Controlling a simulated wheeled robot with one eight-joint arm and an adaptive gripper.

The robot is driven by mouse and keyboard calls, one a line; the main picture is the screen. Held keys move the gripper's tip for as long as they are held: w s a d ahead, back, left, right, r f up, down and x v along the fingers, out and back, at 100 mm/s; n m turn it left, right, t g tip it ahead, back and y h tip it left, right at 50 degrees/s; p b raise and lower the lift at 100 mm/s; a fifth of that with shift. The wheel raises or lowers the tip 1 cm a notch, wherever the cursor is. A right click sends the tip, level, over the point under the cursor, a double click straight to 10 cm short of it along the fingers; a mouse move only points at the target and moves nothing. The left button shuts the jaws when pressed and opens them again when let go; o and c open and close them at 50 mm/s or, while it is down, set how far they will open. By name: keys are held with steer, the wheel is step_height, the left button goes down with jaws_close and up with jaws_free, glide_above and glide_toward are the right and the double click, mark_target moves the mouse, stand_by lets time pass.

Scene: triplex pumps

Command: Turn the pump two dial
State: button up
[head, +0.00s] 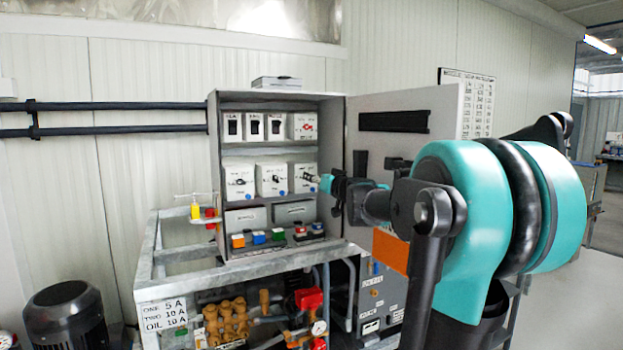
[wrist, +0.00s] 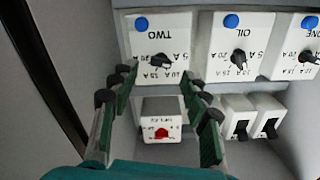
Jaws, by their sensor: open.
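The wrist view is upside down. In it, the box marked TWO (wrist: 159,38) has a black dial (wrist: 160,61) with a current scale around it. In the head view the TWO box (head: 303,170) is the rightmost of the middle shelf, partly covered by my gripper (head: 321,180). My gripper (wrist: 160,84) is open and empty, its fingers spread on either side of the dial in the picture. I cannot tell whether the fingertips touch the box. The dial's exact setting is hard to read.
Boxes marked OIL (wrist: 238,45) and ONE (wrist: 300,50) stand beside TWO. A box with a red knob (wrist: 162,132) and black switches (wrist: 240,130) share the neighbouring shelf. The open cabinet door (head: 400,125) is close on the right. A sign (head: 164,315) reads ONE 5 A, TWO 10 A, OIL 10 A.

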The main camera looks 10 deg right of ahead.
steer(key=x, duration=0.3)
steer(key=shift+w, duration=0.1)
steer(key=shift+c, duration=0.6)
jaws_close()
